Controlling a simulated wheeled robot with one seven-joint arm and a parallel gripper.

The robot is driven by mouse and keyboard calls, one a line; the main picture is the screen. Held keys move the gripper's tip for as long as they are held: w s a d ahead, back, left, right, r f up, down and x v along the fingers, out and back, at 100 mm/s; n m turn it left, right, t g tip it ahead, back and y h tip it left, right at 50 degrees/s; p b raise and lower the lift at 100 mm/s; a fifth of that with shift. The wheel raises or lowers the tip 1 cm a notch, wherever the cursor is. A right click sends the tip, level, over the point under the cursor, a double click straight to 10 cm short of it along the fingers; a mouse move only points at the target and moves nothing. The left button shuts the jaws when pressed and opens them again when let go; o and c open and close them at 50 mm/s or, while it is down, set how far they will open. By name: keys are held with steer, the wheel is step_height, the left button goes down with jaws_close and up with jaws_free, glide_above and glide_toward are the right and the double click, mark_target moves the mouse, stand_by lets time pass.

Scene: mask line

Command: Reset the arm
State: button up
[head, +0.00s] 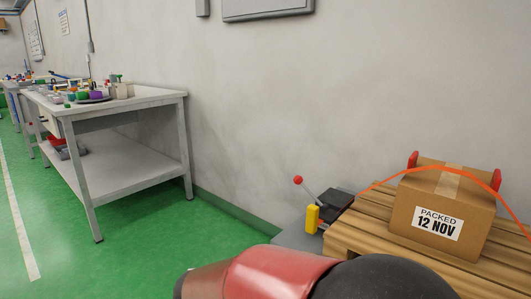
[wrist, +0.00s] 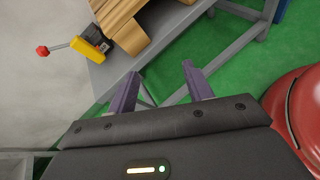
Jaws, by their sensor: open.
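My gripper (wrist: 160,91) shows in the wrist view with its two purple-grey fingers spread apart and nothing between them. It is over the green floor beside a grey metal stand. In the head view my red and black arm crosses the bottom edge, and the gripper itself is not visible there. A cardboard box (head: 407,212) labelled "PACKED 12 NOV" sits on a wooden slatted stack (head: 345,240) at the right, between red end pieces. An orange strap or cable (head: 480,175) arches in front of it.
A lever with a red knob (head: 298,180) and a yellow block (head: 312,219) stands left of the wooden stack. It also shows in the wrist view (wrist: 42,51). A grey workbench (head: 130,178) with small coloured parts stands at the left wall. Green floor (head: 150,240) between is clear.

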steer(key=s+d+m+g+y, duration=0.4)
steer(key=s+d+m+y, duration=0.2)
steer(key=s+d+m, duration=0.3)
steer(key=s+d+r+m+t+y+p, duration=0.1)
steer(key=s+r+m+t+y, duration=0.2)
steer(key=m, duration=0.8)
steer(key=s+r+y, duration=0.1)
steer(key=s+y, duration=0.1)
steer(key=s, duration=0.1)
steer(key=shift+s+d+r+m+p, duration=0.3)
steer(key=shift+r+m+p, duration=0.05)
steer(key=shift+m+p, duration=0.05)
